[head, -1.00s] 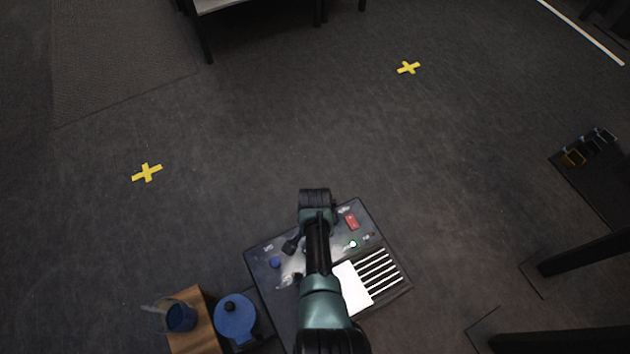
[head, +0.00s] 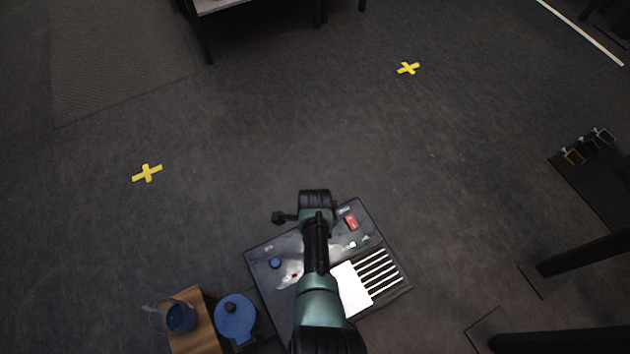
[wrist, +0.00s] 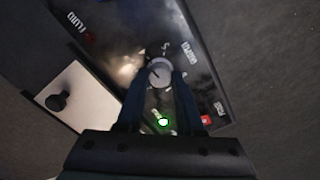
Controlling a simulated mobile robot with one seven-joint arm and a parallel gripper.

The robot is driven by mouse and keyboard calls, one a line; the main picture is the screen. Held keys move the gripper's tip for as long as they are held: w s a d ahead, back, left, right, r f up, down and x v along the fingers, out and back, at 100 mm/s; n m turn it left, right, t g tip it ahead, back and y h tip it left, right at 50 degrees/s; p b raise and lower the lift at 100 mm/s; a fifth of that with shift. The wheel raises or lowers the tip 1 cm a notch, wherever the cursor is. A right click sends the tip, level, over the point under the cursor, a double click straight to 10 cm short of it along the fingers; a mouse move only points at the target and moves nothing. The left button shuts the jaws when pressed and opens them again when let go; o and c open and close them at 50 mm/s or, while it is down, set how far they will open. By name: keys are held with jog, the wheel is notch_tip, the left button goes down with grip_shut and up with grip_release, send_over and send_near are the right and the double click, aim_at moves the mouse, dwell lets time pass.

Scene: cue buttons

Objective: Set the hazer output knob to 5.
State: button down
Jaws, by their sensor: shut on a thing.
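The round grey output knob (wrist: 160,72) sits on the hazer's dark top panel (wrist: 205,85) in the wrist view. My gripper (wrist: 159,79) is shut on the knob, with one dark finger on each side. A dark pointer line on the knob's face appears to point up and left. Small white scale marks surround the knob; a mark resembling a 5 lies just above it. White lettering lies up and right of it. In the head view the hazer (head: 262,250) stands under my arm, which hides the knob and fingertips.
A green light (wrist: 163,122) and a red switch (wrist: 206,120) are near the knob. A pale plate with a black knob (wrist: 57,101) lies left. A blue container (head: 235,318) and a wooden surface (head: 198,335) are beside the hazer.

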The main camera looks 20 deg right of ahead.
jog(key=m, duration=0.5)
jog(key=shift+m, duration=2.6)
jog(key=c, duration=0.5)
grip_release()
jog(key=shift+c, duration=0.2)
notch_tip(320, 180, up, 13)
jog(key=p, duration=0.8)
